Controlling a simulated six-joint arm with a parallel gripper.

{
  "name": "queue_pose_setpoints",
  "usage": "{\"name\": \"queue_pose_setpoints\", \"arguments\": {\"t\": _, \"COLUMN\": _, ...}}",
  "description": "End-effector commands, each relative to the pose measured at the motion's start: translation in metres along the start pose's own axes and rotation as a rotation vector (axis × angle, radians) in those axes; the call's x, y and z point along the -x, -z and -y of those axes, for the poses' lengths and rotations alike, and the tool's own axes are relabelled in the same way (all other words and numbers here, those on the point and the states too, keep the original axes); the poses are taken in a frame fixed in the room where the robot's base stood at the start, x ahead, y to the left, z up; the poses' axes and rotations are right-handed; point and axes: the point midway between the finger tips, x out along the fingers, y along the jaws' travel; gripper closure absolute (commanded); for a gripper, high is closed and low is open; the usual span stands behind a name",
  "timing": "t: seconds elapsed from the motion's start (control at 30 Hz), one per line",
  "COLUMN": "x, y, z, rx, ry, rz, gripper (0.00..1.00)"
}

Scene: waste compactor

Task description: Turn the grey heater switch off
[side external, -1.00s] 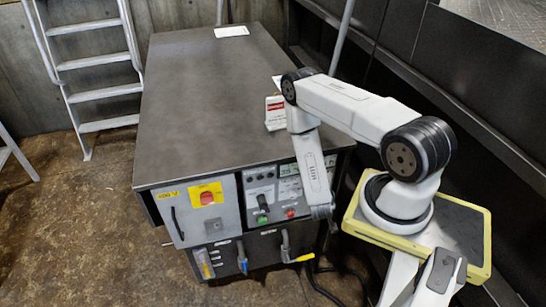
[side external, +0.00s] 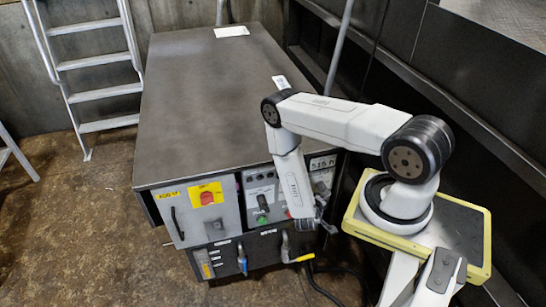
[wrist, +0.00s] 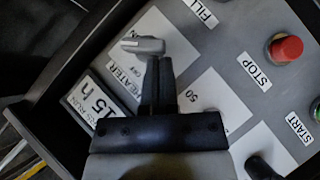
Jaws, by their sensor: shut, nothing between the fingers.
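The grey heater switch (wrist: 142,45) is a small lever knob on a white plate in the wrist view, beside the HEATER label (wrist: 122,82). Its handle lies roughly level across the picture, above a small OFF mark. My gripper (wrist: 159,62) is shut, with its two dark fingertips close together just below the right part of the handle. I cannot tell whether they touch it. In the side external view my gripper (side external: 306,224) is at the right part of the cabinet's front panel, and the arm hides the switch there.
A red STOP button (wrist: 285,48) and a green START button (wrist: 316,110) sit to the right in the wrist view. An hours display (wrist: 92,107) is at left. In the side external view, the yellow-handled valve (side external: 298,258) is below my gripper. The cabinet top (side external: 215,100) is mostly clear.

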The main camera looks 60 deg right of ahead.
Motion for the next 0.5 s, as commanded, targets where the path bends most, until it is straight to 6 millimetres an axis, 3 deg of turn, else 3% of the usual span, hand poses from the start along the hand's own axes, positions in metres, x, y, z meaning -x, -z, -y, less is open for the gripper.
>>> {"name": "queue_pose_setpoints", "arguments": {"t": 0.5, "x": -0.0042, "y": -0.0054, "z": 0.0104, "rx": 0.232, "ry": -0.232, "rz": 0.001, "gripper": 1.0}}
